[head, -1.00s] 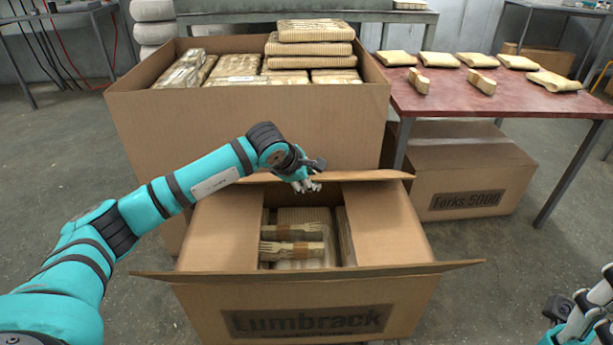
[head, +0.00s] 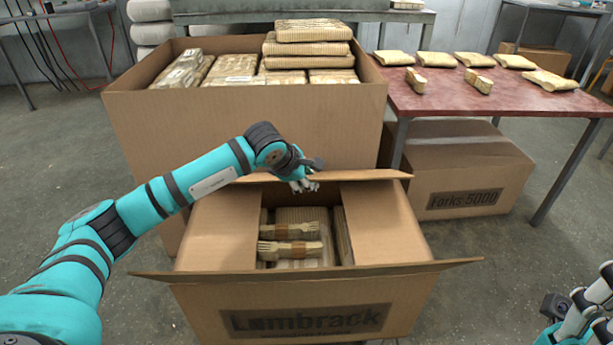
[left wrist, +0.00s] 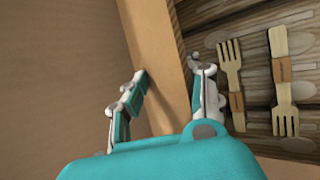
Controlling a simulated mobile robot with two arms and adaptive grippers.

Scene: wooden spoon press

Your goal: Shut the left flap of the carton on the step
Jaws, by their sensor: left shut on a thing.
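The open carton marked "Lumbrack" (head: 300,308) stands low in the middle of the head view. Its left flap (head: 220,232) and right flap (head: 385,228) lie folded inward, with a gap between them. Its near flap (head: 420,268) and far flap (head: 370,176) stick outward. My left gripper (head: 304,186) is at the far flap, shut on its edge. The left wrist view shows that gripper (left wrist: 165,95) with a finger on each side of a cardboard edge (left wrist: 165,50). My right gripper (head: 590,310) is at the lower right, partly cut off.
Wooden fork bundles (head: 290,249) lie inside the carton. A large box (head: 250,125) of wrapped packs stands close behind it. A red table (head: 440,98) with paper packs is at the right, with a closed "Forks 5000" carton (head: 465,170) beneath. Floor is clear to the right.

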